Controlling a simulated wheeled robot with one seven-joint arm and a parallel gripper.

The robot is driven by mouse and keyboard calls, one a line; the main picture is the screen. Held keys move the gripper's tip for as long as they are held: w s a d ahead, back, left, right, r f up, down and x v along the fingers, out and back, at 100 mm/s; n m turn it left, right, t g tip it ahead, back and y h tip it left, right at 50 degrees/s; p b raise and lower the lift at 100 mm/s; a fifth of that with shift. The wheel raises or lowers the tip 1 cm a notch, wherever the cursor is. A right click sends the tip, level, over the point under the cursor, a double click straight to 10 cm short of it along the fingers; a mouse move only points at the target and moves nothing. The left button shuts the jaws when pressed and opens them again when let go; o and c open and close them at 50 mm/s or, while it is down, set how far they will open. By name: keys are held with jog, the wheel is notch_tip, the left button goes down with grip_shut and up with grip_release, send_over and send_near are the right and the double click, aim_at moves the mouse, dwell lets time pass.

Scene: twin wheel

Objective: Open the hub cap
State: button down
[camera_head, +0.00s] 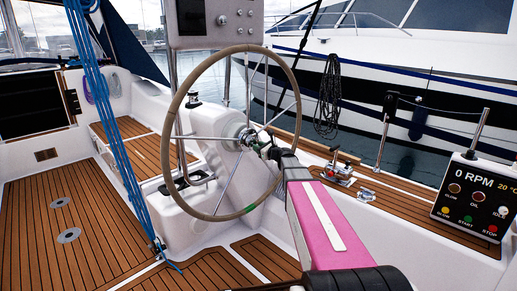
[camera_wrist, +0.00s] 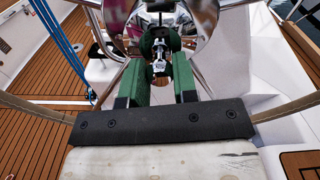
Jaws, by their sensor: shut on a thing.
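The steering wheel (camera_head: 172,120) has a tan rim and metal spokes and stands on a white pedestal (camera_head: 205,180). My gripper (camera_head: 262,143) reaches in from the right to the wheel's hub. In the wrist view, the green fingers of my gripper (camera_wrist: 160,45) are closed around a small chrome part at the hub. A round, mirror-like chrome cap (camera_wrist: 204,42) lies just behind the fingertips. The fingers hide its middle, and I cannot tell whether it is lifted from the hub. In the head view my gripper and arm partly cover the hub (camera_head: 246,136).
Blue ropes (camera_head: 103,110) run down at the left. A metal winch-like fitting (camera_head: 338,173) stands on the deck to the right, near a panel with buttons (camera_head: 474,201). The wheel rim surrounds my arm's path.

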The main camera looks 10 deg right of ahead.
notch_tip(320, 180, up, 7)
jog(key=s+d+g+h, duration=0.1)
jog(key=s+g+h, duration=0.1)
jog(key=g+h, duration=0.6)
jog(key=shift+d+g, duration=0.3)
jog(key=shift+g, duration=1.3)
jog(key=shift+s, duration=0.1)
jog(key=c, duration=0.9)
grip_release()
jog(key=v, duration=1.1)
jog(key=shift+a, duration=0.15)
